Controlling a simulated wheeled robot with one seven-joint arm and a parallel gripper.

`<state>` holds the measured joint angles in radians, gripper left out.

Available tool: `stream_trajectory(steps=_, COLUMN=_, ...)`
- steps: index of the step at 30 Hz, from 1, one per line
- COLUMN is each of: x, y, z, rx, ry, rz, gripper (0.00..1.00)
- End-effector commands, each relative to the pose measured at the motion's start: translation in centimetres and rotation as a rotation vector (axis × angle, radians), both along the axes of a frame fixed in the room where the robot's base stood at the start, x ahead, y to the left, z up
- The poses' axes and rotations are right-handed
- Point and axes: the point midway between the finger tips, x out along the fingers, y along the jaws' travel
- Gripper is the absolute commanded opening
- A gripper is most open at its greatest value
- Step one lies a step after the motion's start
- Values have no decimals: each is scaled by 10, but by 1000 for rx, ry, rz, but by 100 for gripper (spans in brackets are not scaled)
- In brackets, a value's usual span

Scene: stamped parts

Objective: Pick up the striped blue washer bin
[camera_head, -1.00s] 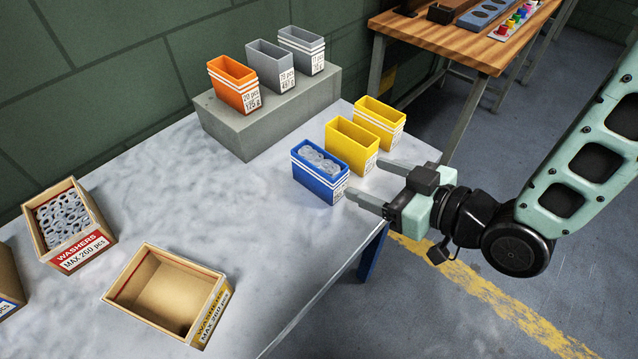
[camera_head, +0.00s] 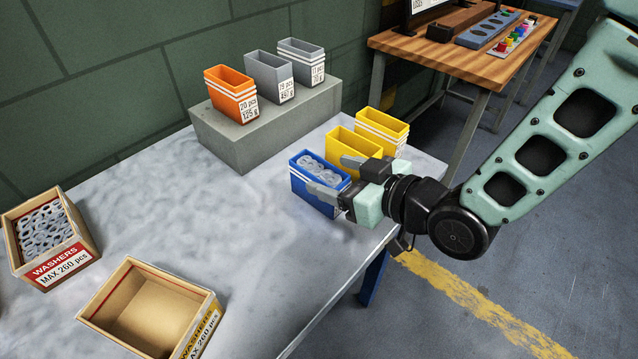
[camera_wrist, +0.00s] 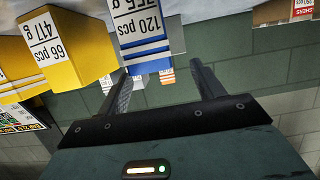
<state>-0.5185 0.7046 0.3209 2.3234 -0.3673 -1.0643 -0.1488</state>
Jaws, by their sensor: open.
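In the wrist view the blue bin (camera_wrist: 148,52) shows upside down, with a white label reading 120 pcs. My gripper (camera_head: 330,174) is open at the bin's right end, one finger over its near side and the other towards the yellow bin. In the wrist view my gripper (camera_wrist: 160,70) has the blue bin nearer its left finger. Part of the bin is hidden by a finger; contact cannot be told.
A yellow bin (camera_head: 345,140) stands close beside the blue one, with a striped yellow bin (camera_head: 382,128) behind. An orange bin (camera_head: 232,93) and two grey bins stand on a grey block (camera_head: 240,150). Cardboard boxes (camera_head: 150,305) lie front left. The table's middle is clear.

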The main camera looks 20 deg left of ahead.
Motion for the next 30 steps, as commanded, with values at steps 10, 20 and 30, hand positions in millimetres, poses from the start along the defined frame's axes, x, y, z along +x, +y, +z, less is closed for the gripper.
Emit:
stream_trajectory(steps=10, x=21, y=34, z=-15, rx=-1, ry=1, rz=1, gripper=67)
stream_trajectory(steps=20, x=25, y=43, z=-19, rx=-1, ry=0, rz=0, gripper=67)
stream_trajectory(steps=30, x=25, y=43, z=-17, rx=4, ry=-3, rz=0, gripper=0)
